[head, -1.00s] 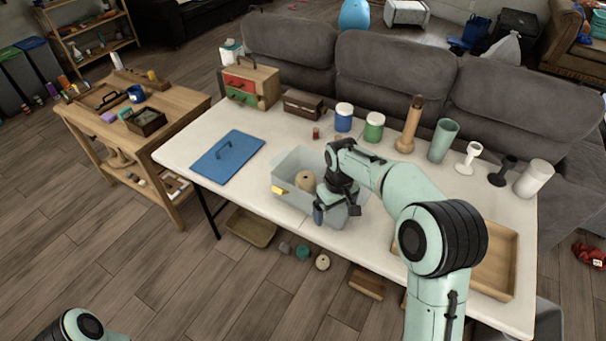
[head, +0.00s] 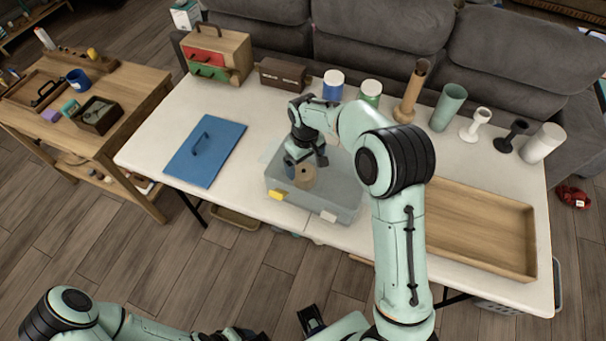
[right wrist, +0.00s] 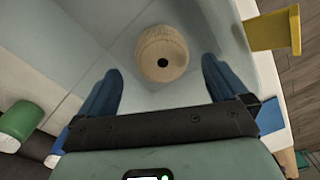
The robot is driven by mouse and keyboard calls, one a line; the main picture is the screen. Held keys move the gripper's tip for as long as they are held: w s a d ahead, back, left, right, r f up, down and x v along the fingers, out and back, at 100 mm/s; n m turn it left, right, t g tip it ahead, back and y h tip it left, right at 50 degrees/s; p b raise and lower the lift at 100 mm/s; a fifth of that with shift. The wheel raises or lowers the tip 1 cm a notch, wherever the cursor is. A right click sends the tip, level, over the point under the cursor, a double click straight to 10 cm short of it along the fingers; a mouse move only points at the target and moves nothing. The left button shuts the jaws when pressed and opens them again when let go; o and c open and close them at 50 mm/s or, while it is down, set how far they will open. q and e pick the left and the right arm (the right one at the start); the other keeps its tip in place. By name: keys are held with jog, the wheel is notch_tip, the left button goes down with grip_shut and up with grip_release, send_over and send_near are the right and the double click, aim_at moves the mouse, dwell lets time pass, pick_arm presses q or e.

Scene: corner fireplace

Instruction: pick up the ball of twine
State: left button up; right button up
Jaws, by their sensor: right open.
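The ball of twine (head: 305,177) is a tan, rounded spool-like ball inside a translucent grey bin (head: 345,198) on the white table. My right gripper (head: 306,164) is over the bin, close above and behind the ball. In the right wrist view the ball (right wrist: 162,52) shows a dark hole in its centre and lies just ahead of and between the two blue fingertips. The fingers of my right gripper (right wrist: 160,82) are spread apart with nothing between them. My left arm (head: 70,308) is low at the bottom left, and its jaws do not show clearly.
The bin has a yellow latch (head: 276,195) on its front left. A blue lid (head: 206,152) lies to the left, and a wooden tray (head: 480,232) to the right. Jars, vases and candle holders line the back edge. A wooden side table (head: 120,115) stands at left.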

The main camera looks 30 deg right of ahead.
aim_at(303, 175)
jog(key=f, duration=0.8)
jog(key=shift+w+a, duration=0.1)
jog(key=shift+w, duration=0.25)
jog(key=shift+r, duration=0.1)
jog(key=c, duration=1)
